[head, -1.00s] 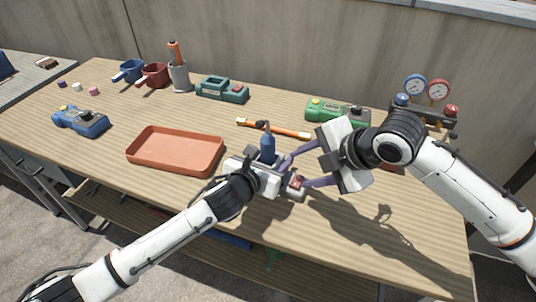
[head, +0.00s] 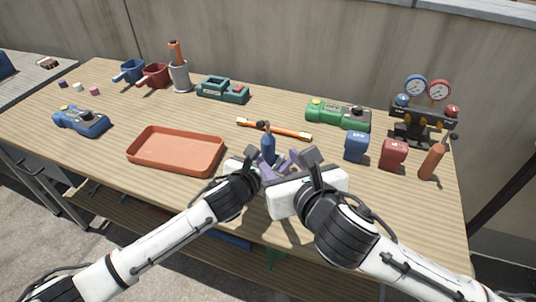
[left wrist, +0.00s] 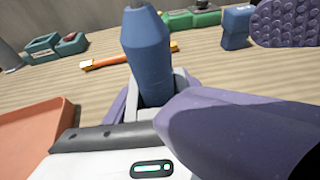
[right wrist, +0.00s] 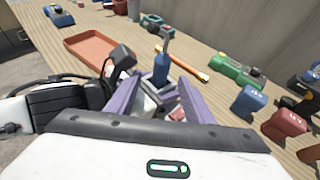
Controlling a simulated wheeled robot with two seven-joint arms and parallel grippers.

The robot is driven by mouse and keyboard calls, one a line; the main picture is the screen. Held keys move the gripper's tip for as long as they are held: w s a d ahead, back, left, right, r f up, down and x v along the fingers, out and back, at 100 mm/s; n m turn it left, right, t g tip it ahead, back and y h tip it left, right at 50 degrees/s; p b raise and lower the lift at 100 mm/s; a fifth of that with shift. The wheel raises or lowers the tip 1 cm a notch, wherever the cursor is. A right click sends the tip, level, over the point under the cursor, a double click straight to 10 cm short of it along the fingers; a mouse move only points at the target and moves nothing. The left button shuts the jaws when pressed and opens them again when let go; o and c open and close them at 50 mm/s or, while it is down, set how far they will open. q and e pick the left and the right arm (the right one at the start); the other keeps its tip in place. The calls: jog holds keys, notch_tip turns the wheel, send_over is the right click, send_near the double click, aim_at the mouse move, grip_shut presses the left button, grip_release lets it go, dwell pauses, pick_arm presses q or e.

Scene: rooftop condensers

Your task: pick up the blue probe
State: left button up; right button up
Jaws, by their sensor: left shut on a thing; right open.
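The blue probe (head: 268,147) stands upright with a dark tip, at the front middle of the table. My left gripper (head: 263,174) is shut on its lower part, which the fingers hide. The probe fills the middle of the left wrist view (left wrist: 147,55), with purple fingers around its lower end. My right gripper (right wrist: 158,95) is open, and its purple fingers reach toward the probe from either side in the right wrist view. The probe (right wrist: 161,68) shows between them, above a grey piece with a red patch. I cannot tell whether the right fingers touch anything.
An orange tray (head: 175,151) lies left of the probe. An orange rod (head: 273,129) lies just behind. A green device (head: 338,114), blue block (head: 356,147), red block (head: 393,154), orange bottle-like probe (head: 432,160) and gauge set (head: 424,115) stand to the right.

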aim_at(271, 149)
jog(key=x, duration=0.7)
jog(key=shift+w+d+f, duration=0.1)
jog(key=shift+w+f, duration=0.15)
jog(key=shift+c, duration=0.2)
grip_shut()
jog(key=shift+r, duration=0.1)
notch_tip(271, 149, up, 10)
pick_arm(q)
jog(key=o, duration=1.8)
jog(key=shift+c, duration=0.2)
